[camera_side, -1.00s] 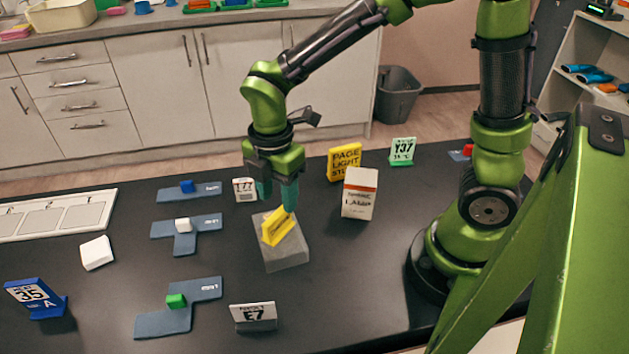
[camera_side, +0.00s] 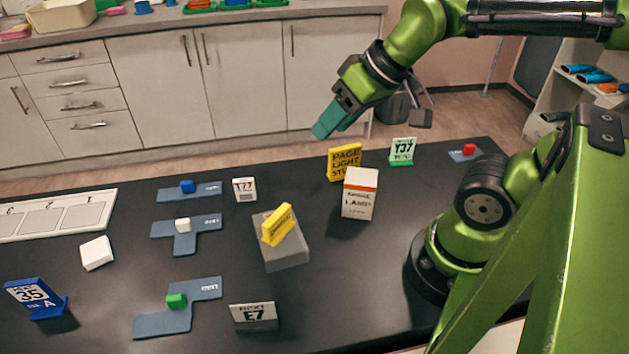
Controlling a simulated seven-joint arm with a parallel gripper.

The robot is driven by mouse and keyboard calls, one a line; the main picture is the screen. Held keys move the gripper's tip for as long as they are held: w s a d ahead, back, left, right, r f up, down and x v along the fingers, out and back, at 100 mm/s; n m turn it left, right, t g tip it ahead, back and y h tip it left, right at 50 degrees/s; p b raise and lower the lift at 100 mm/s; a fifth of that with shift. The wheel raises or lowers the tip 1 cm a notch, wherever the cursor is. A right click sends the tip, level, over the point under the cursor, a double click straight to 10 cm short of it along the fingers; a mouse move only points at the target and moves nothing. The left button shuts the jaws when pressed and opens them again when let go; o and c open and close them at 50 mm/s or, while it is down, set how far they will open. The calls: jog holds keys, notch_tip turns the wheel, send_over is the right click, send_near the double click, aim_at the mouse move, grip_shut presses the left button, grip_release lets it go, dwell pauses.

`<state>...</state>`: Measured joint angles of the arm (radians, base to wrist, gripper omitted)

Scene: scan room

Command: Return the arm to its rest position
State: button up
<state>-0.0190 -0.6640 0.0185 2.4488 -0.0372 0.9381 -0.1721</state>
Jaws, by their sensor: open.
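My gripper (camera_side: 328,125) is raised above the far edge of the black table (camera_side: 350,270), in front of the cabinets. It is tilted, its teal fingertips pointing down and left. It is open and nothing shows between the fingers. My arm is folded back toward its base at the right. The yellow sign (camera_side: 278,225) leans on the grey block (camera_side: 284,250) at the table's middle, well apart from my gripper.
A white and orange box (camera_side: 360,194), a yellow sign (camera_side: 344,161) and a green-based sign (camera_side: 402,152) stand below my gripper. Blue-grey mats (camera_side: 205,291) with small cubes lie at left. A grey bin (camera_side: 392,112) stands on the floor behind.

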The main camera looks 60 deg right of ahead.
jog(key=m, duration=0.1)
jog(key=s+m, duration=0.1)
jog(key=shift+d+r+m+t, duration=0.2)
jog(key=shift+d+m+t, duration=0.1)
jog(key=shift+d+t, duration=0.1)
